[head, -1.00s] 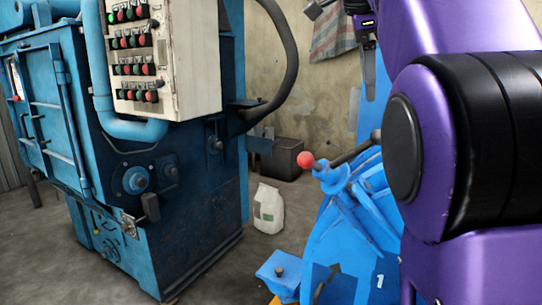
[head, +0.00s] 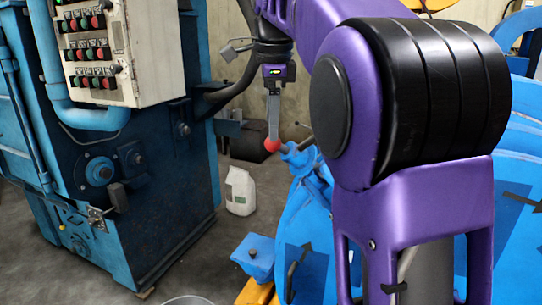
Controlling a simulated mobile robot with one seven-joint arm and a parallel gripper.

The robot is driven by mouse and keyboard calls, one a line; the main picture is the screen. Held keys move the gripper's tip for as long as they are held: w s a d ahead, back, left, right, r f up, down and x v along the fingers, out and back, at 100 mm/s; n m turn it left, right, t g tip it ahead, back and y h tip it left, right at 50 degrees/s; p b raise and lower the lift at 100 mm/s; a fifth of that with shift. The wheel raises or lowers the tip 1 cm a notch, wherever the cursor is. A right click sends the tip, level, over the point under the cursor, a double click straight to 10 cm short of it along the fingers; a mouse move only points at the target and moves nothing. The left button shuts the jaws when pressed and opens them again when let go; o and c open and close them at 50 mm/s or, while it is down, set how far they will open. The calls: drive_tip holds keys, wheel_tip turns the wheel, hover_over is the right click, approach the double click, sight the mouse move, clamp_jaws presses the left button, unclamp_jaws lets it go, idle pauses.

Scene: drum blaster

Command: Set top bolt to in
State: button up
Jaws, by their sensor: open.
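My gripper (head: 272,124) points down in the upper middle of the head view. Its grey fingers are seen edge-on, so the gap between them is hidden, but it is open. The fingertips overlap a red ball knob (head: 272,144) in the picture. I cannot tell whether they touch it or are around it. The knob is on the end of a lever at the top of a blue machine part (head: 303,212). I cannot tell which piece is the top bolt.
A blue cabinet machine (head: 165,190) with a button panel (head: 100,50) stands at the left. A white bag (head: 239,190) and a dark bin (head: 250,141) stand on the floor behind. A small blue box (head: 255,255) is in front. My purple arm hides much of the right.

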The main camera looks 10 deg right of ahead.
sight(300, 158)
wheel_tip(300, 158, down, 9)
drive_tip(key=w+b, duration=0.1)
drive_tip(key=w, duration=0.1)
drive_tip(key=shift+d, duration=0.15)
clamp_jaws()
idle(0.3)
idle(1.0)
